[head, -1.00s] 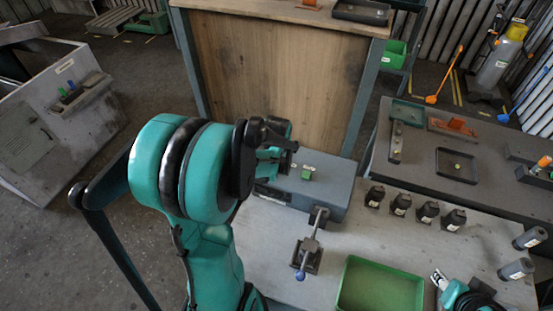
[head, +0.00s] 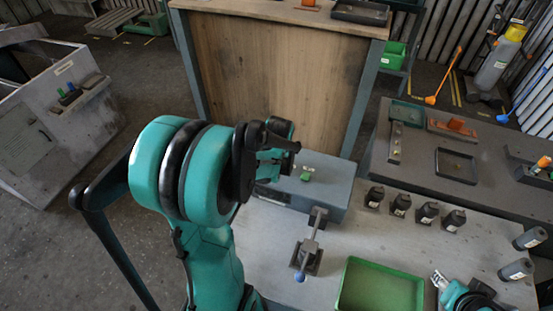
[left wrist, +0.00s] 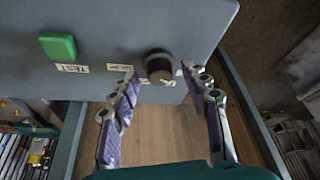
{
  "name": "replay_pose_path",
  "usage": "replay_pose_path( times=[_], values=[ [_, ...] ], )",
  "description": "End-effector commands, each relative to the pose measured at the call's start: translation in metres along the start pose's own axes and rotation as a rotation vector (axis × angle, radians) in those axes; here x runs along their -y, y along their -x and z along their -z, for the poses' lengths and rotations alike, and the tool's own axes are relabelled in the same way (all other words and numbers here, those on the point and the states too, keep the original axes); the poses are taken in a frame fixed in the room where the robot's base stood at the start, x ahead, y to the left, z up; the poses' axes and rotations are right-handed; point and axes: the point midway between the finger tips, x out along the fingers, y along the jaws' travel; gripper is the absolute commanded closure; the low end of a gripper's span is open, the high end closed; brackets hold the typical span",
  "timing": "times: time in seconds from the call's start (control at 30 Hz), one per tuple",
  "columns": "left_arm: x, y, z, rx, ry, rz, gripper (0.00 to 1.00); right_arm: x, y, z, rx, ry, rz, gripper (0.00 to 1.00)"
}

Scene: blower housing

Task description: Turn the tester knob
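The tester is a grey-blue box (head: 330,194) on the bench, with a green button (head: 307,175) on it. In the left wrist view its panel shows the green button (left wrist: 58,46), a "TEST" label (left wrist: 72,69) and a round dark knob (left wrist: 158,66). My left gripper (left wrist: 162,80) is open, with its two purple-padded fingers apart on either side below the knob; contact cannot be told. In the head view my left gripper (head: 283,160) is at the box's left end, which hides the knob. A part of my right gripper (head: 440,281) shows at the lower right, its fingers unclear.
A clamp with a blue-tipped lever (head: 308,255) stands in front of the box. A green tray (head: 380,287) lies to its right, and several black bottles (head: 427,212) stand behind. A wooden panel (head: 275,85) rises behind the box.

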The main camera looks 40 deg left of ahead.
Motion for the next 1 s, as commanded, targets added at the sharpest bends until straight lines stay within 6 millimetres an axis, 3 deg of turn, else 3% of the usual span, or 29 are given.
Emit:
replay_pose_path(
  times=[0.23,0.7,1.0],
  values=[
    [0.0,0.011,0.0,0.0,-0.001,0.0,0.53,0.0,0.0,0.0,0.0,0.0,0.0,0.6],
    [0.0,0.099,-0.001,0.0,-0.001,0.0,0.53,0.0,0.0,0.0,0.0,0.0,0.0,0.6],
    [0.0,0.12,0.0,0.0,-0.001,0.0,0.53,0.0,0.0,0.0,0.0,0.0,0.0,0.6]
  ],
)
